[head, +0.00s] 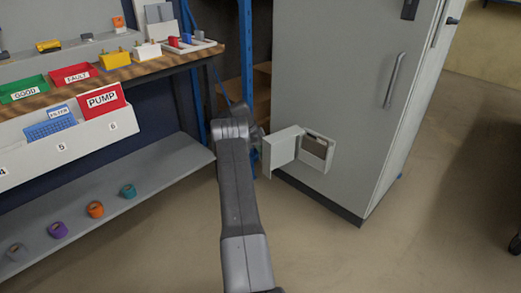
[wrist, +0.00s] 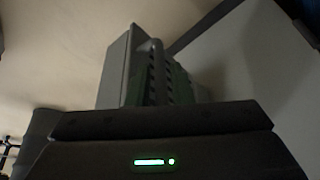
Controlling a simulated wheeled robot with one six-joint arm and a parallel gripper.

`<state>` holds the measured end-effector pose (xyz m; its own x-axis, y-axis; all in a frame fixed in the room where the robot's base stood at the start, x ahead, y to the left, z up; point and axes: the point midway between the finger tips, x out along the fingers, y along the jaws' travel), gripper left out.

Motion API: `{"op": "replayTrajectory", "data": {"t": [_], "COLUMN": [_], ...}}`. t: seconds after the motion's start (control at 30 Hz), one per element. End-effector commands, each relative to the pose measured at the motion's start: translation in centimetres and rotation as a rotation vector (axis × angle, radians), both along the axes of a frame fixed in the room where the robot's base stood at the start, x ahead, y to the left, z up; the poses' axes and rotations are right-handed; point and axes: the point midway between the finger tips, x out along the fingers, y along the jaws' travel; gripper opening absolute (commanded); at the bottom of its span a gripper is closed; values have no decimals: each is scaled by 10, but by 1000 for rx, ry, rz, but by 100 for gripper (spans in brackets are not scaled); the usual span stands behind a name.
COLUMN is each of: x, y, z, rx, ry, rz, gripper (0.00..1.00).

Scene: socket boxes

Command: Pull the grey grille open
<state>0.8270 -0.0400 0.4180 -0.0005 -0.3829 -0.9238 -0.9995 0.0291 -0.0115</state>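The grey grille (head: 281,151) is a small hinged panel on the side of the tall grey cabinet. In the head view it stands swung out to the left, and the recess (head: 317,147) behind it shows. In the wrist view a pale panel (wrist: 117,68) with a dark slotted face and an upright bar beside it rises beyond my gripper (wrist: 160,120). My gripper is close to the panel; in the head view it is mostly hidden behind my arm. The fingertips are not clear in either view, so I cannot tell whether they touch or hold the panel.
The grey cabinet (head: 345,80) has a long door handle (head: 393,80) on its front. A workbench with labelled bins, including a red PUMP bin (head: 102,99), stands at the left. Its lower shelf (head: 110,197) holds several coloured rings. The floor (head: 400,245) in front is clear.

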Motion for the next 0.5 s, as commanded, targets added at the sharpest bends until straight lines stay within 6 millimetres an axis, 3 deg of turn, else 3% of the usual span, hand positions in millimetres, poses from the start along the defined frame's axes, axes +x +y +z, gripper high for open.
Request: {"op": "replayTrajectory", "data": {"t": [0.27,0.5], "x": [1,1], "y": [5,22], "z": [10,58], "rx": [0,1], "ry": [-1,-2], "rz": [2,2], "gripper": [20,20]}}
